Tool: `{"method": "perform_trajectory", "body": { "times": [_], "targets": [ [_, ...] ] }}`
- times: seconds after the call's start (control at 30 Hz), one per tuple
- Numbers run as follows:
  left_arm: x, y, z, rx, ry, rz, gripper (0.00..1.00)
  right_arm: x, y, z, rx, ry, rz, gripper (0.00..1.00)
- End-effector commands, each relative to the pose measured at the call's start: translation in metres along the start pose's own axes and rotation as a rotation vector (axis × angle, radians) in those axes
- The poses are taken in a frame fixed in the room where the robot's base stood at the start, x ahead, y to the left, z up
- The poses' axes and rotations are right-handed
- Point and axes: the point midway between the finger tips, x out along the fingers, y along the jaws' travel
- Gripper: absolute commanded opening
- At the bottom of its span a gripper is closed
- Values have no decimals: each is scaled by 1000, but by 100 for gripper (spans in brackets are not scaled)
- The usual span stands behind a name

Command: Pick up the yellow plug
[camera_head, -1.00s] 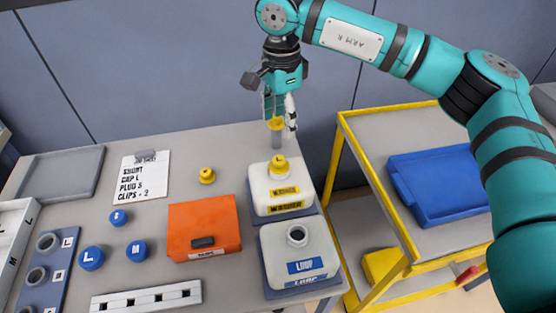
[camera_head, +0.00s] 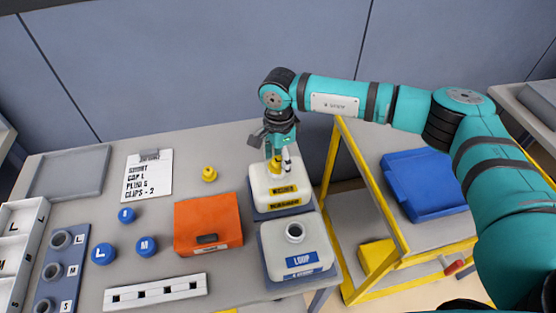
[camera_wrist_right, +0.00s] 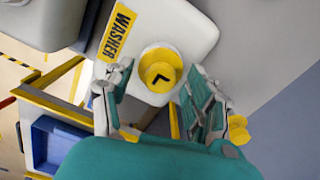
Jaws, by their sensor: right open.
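A round yellow plug (camera_head: 278,169) with a dark mark sits on top of the white WASHER tank (camera_head: 300,183). In the right wrist view the plug (camera_wrist_right: 160,70) is seen from above, on the tank (camera_wrist_right: 185,25). My right gripper (camera_head: 277,163) is over the tank, pointing down and open. In the right wrist view its fingers (camera_wrist_right: 157,82) stand on either side of the plug, and I cannot tell whether they touch it. A similar yellow piece (camera_head: 209,174) lies on the table to the left. My left gripper is not in view.
The white LOUP tank (camera_head: 296,245) stands in front of the WASHER tank. An orange box (camera_head: 207,222) and blue caps (camera_head: 147,246) lie to the left. A yellow-framed cart with a blue bin (camera_head: 425,182) stands at the right. A wall is close behind the table.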

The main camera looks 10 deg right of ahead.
Motion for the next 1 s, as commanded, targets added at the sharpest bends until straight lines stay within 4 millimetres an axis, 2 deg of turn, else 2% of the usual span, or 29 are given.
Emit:
{"method": "perform_trajectory", "body": {
  "times": [0.17, 0.47, 0.83, 1.0],
  "targets": [
    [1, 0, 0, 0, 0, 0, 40, 0, 0, 0, -1, 0, 0, 55],
    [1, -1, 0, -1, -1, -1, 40, 0, 0, 0, -1, 0, 0, 16],
    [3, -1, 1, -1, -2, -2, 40, -1, 0, 0, -1, 0, 1, 15],
    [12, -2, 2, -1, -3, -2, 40, -13, -1, 0, -2, 1, -3, 15]
  ]
}}
